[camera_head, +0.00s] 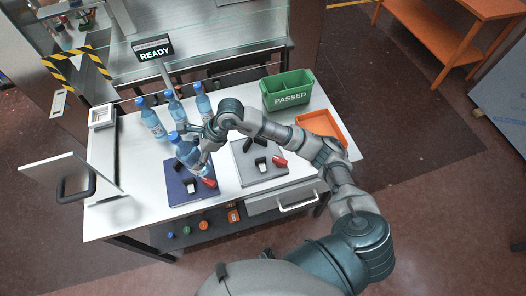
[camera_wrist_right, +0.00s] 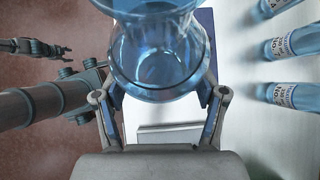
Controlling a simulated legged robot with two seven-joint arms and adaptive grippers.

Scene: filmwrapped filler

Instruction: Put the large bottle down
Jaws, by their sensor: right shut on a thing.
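The large clear blue bottle (camera_head: 188,153) is over the dark blue pad (camera_head: 178,188) at the table's front left. Its blue cap points up, and I cannot tell whether its base touches the pad. My right gripper (camera_head: 200,143) is shut on it from the right. In the right wrist view the bottle (camera_wrist_right: 158,50) fills the space between the two fingers of my right gripper (camera_wrist_right: 160,100). My left gripper is out of the head view. A small gripper, seemingly my left one (camera_wrist_right: 62,49), shows far off in the right wrist view, too small to judge.
Several smaller bottles (camera_head: 152,120) stand behind the pad. A grey pad (camera_head: 250,172) with dark parts and a red piece lies to the right. A green "PASSED" bin (camera_head: 288,98) and an orange tray (camera_head: 318,122) are at the back right. A white panel (camera_head: 52,180) with a handle stands left.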

